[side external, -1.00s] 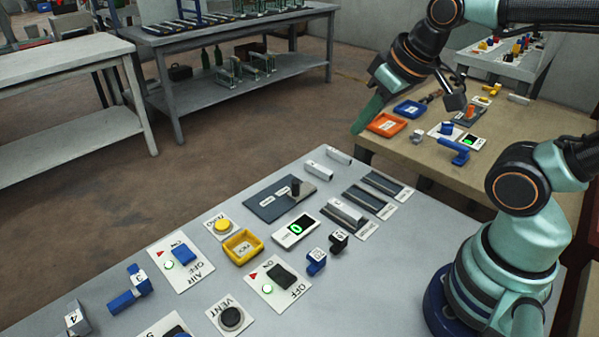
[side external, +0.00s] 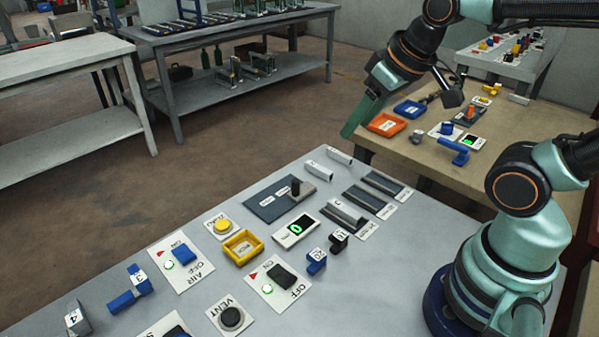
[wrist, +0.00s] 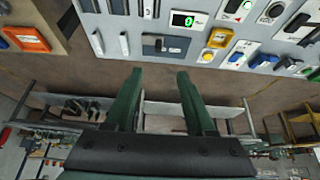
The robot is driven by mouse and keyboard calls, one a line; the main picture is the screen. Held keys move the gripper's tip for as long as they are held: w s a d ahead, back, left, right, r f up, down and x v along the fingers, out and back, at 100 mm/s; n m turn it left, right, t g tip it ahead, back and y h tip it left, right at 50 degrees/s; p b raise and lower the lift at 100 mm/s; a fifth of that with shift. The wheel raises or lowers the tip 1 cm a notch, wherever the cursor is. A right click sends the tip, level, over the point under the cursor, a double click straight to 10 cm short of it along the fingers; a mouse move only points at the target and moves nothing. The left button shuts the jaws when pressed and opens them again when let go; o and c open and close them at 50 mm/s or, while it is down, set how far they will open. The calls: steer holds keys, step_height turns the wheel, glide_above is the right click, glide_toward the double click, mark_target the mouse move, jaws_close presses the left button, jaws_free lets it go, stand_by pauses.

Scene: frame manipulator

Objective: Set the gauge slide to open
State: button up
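The gauge slide (side external: 273,201) is a dark rectangular plate with small white labels, lying near the far edge of the grey table. Its grey block with a black upright knob (side external: 296,187) stands at the right end of the plate; the label words are too small to read. The slide also shows upside down in the wrist view (wrist: 154,46). My gripper (side external: 350,131) is in the air beyond the table's far edge, to the right of the slide and apart from it. In the wrist view its two green fingers (wrist: 160,72) are spread with nothing between them.
A white gauge box with a green display (side external: 295,231) sits in front of the slide. Two pale bars (side external: 328,163) lie behind it, and several grooved rails (side external: 368,200) lie to its right. The air around my gripper is clear.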

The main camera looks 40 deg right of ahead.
steer(key=w+f+n+g, duration=0.1)
steer(key=w+f+g, duration=0.15)
steer(key=w, duration=0.65)
steer(key=n+g, duration=0.1)
steer(key=g, duration=0.2)
glide_toward(295, 178)
step_height(295, 178, down, 11)
steer(key=shift+d+f, duration=0.1)
steer(key=shift+f, duration=0.1)
steer(key=shift+c, duration=0.4)
jaws_close()
steer(key=shift+r, duration=0.1)
stand_by(0.7)
